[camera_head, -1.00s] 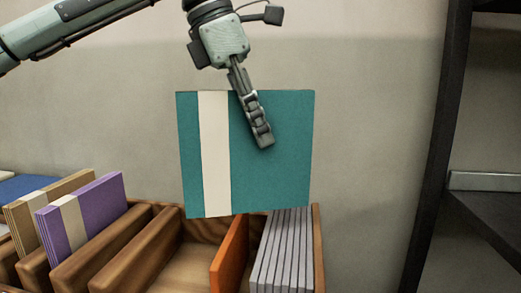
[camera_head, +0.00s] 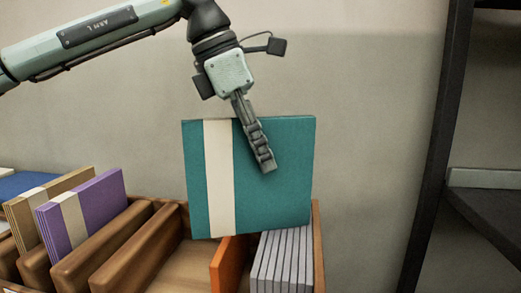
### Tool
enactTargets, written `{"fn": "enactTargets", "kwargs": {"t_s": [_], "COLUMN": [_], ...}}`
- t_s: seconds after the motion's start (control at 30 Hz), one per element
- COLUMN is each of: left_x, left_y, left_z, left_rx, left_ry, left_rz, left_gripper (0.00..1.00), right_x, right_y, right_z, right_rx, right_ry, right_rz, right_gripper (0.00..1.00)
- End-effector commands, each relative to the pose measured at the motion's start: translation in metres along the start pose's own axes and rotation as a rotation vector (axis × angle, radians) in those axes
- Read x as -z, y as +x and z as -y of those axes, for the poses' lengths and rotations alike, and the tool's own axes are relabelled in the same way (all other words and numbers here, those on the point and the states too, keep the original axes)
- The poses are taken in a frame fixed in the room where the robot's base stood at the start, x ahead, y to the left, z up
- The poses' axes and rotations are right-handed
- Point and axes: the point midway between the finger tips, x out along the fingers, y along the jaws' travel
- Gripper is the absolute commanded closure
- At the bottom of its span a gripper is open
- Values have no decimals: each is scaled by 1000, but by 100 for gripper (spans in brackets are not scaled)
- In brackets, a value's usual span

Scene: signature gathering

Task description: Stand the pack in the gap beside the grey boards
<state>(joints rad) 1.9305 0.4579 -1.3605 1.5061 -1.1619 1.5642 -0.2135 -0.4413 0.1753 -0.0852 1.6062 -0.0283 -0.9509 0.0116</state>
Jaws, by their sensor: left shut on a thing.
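The teal pack (camera_head: 275,195) with a cream band hangs upright from my left gripper (camera_head: 264,150), which is shut on its upper edge. The pack is above the back of the wooden rack, and its lower edge overlaps the tops of the grey boards (camera_head: 280,262) in the head view. The grey boards stand upright in the right end of the rack. An orange divider (camera_head: 223,266) stands to their left, its upper part behind the pack's lower edge or close to it; I cannot tell the exact depth. My right gripper is not in view.
The wooden rack (camera_head: 140,245) has several slots with wooden dividers. A purple pack (camera_head: 95,212) and a tan pack (camera_head: 20,220) stand in its left slots. A wide slot left of the orange divider is empty. A dark shelf frame (camera_head: 440,150) stands at the right.

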Motion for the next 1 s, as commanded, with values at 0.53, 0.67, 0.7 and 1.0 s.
{"fn": "enactTargets", "kwargs": {"t_s": [0.53, 0.67, 0.7, 1.0], "left_x": [0, -2, -2, -2], "left_y": [-1, -11, -18, -67], "left_z": [0, 0, -1, 0], "left_rx": [0, -2, -2, -1], "left_ry": [0, -1, -1, -1], "left_rz": [0, 2, 2, 1], "left_gripper": [59, 59, 59, 59], "right_x": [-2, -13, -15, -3], "right_y": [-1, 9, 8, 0], "right_z": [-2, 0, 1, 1], "right_rx": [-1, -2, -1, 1], "right_ry": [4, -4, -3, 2], "right_rz": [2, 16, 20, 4], "right_gripper": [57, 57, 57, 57]}}
